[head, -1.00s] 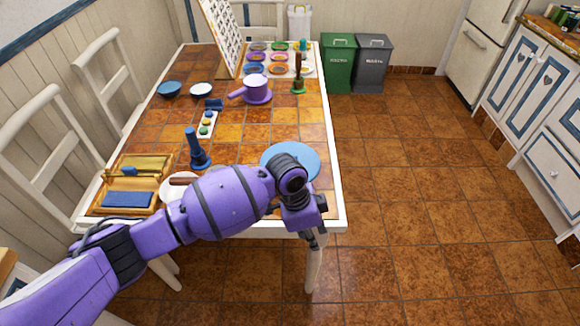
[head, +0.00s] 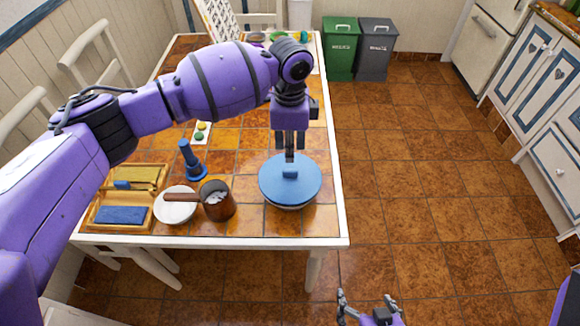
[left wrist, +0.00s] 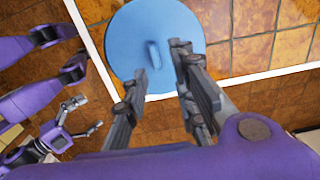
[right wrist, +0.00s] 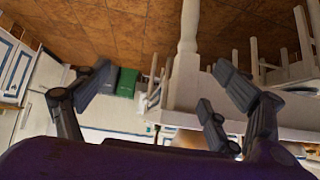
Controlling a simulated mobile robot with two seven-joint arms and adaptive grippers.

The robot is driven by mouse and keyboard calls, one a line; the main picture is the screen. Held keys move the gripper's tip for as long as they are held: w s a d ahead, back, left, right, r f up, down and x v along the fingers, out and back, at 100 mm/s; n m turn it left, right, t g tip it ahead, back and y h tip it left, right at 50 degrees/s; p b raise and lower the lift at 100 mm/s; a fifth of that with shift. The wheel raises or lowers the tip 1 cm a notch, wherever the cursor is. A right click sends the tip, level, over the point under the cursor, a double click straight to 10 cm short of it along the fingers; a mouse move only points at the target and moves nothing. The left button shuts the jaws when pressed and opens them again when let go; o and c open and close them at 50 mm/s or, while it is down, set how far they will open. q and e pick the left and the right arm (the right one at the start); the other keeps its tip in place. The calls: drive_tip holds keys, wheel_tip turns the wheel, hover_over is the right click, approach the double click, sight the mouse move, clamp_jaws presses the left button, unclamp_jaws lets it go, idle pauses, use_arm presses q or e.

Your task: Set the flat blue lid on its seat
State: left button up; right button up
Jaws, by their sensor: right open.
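The flat blue lid (head: 272,192), a round disc with a raised blue handle (head: 290,172), is near the table's front right corner. My left gripper (head: 289,153) points down just above the handle. In the left wrist view the lid (left wrist: 130,40) lies beyond the two parted fingers (left wrist: 160,62), with the handle between them in the picture; contact cannot be told. My right gripper (head: 368,308) is open and empty in front of the table, and shows in the right wrist view (right wrist: 165,85).
Left of the lid stand a brown pot (head: 217,205) with a handle, a white plate (head: 172,212), a blue tool (head: 192,163) and a wooden tray (head: 90,214). The floor at right is clear.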

sight(290, 170)
use_arm(q)
drive_tip(key=shift+s+f+b, duration=0.35)
drive_tip(key=shift+s+f, duration=0.35)
drive_tip(key=shift+f, duration=0.05)
drive_tip(key=f, duration=0.1)
drive_tip(key=f+b, duration=0.1)
drive_tip(key=f, duration=0.1)
drive_tip(key=shift+w, duration=0.2)
drive_tip(key=shift+f+b, duration=0.45)
drive_tip(key=shift+f, duration=0.2)
drive_tip(key=shift+f+b, duration=0.6)
drive_tip(key=shift+f, duration=0.45)
use_arm(e)
drive_tip(key=s+d+f, duration=0.1)
drive_tip(key=s+f, duration=0.3)
drive_tip(key=shift+d+f+g, duration=0.3)
drive_tip(key=shift+g, duration=0.1)
use_arm(q)
drive_tip(key=shift+r, duration=0.1)
use_arm(e)
drive_tip(key=shift+r+h, duration=0.15)
drive_tip(key=shift+h, duration=0.15)
use_arm(q)
drive_tip(key=shift+c, duration=1.2)
drive_tip(key=shift+f, duration=0.25)
drive_tip(key=shift+c, duration=0.3)
